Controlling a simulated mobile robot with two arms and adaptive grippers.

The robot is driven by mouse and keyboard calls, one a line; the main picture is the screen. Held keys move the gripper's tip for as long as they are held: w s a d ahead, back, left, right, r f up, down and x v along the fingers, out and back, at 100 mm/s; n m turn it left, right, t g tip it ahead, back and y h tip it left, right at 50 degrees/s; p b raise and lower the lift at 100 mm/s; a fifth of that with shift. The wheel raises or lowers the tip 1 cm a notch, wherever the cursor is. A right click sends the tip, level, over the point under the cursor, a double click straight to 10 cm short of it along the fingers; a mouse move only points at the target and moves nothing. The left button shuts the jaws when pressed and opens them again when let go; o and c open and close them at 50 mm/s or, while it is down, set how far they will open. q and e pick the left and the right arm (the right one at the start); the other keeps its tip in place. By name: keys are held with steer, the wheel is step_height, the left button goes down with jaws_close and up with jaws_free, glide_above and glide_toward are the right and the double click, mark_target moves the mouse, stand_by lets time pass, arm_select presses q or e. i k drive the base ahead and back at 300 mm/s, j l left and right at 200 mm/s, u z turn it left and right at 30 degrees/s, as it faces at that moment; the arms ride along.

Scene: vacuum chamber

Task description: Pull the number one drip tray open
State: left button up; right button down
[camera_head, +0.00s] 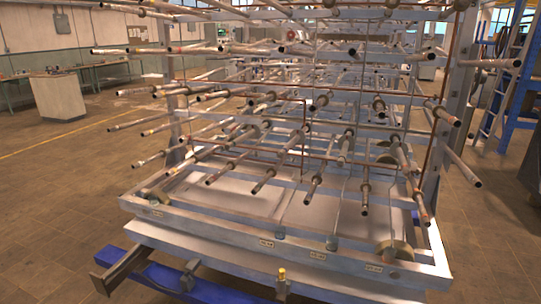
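A wide metal tray-like surface (205,195) lies low inside the rack, under the rows of pipes. Below the rack's front rail (215,227) a second long metal edge (250,265) runs across the front, and it may be a tray front. Small labels, such as one on the left (157,212) and one near the middle (267,243), sit on the front rail. They are too small to read, so I cannot tell which part is the number one drip tray. No open gap shows along the front. Neither of my grippers is in view.
Many pipe ends (315,188) stick out toward me above the rail. A blue beam (165,278) with metal brackets lies low in front. The floor left is clear.

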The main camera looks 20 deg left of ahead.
mark_target(236, 194)
steer(key=j+z, duration=0.1)
steer(key=j, duration=1.7)
steer(key=j+z, duration=0.15)
steer(key=j, duration=0.75)
steer(key=k+j+z, duration=0.1)
steer(key=j, duration=0.8)
steer(key=k+j, duration=0.1)
steer(key=j, duration=0.8)
steer(key=i+z, duration=0.05)
